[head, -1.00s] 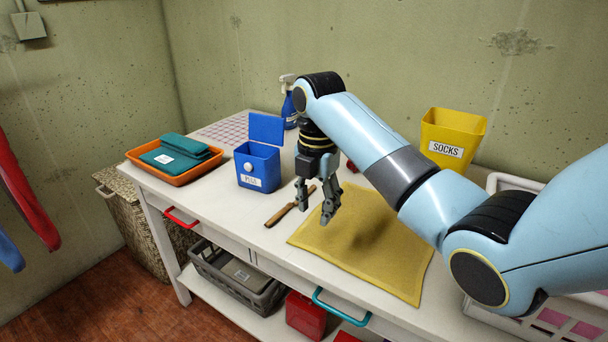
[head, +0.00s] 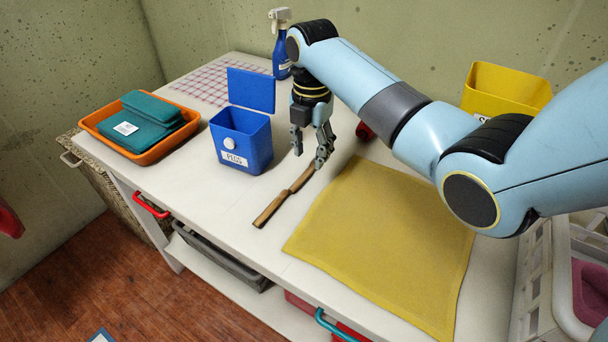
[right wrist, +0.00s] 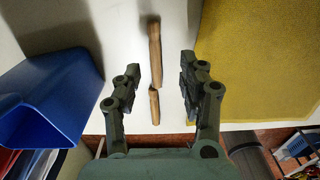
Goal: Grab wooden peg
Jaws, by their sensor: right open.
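The wooden peg (head: 270,210) is a long, thin brown piece lying on the white table, between the blue bin labelled PEGS (head: 230,157) and the yellow cloth. In the head view my right gripper (head: 309,158) points down by the peg's far end, one finger partly in front of it. In the right wrist view the peg (right wrist: 155,45) lies lengthwise between the two spread fingers of the right gripper (right wrist: 160,74), with a narrow break or step midway. The right gripper is open and empty. I cannot tell its exact height. My left gripper is not in view.
The yellow cloth (head: 385,245) lies right of the peg. An orange tray (head: 152,154) with teal folded cloths stands at left. A blue spray bottle (head: 281,52), a red object (head: 364,131) and a yellow bin (head: 505,85) are further back. The table around the peg is clear.

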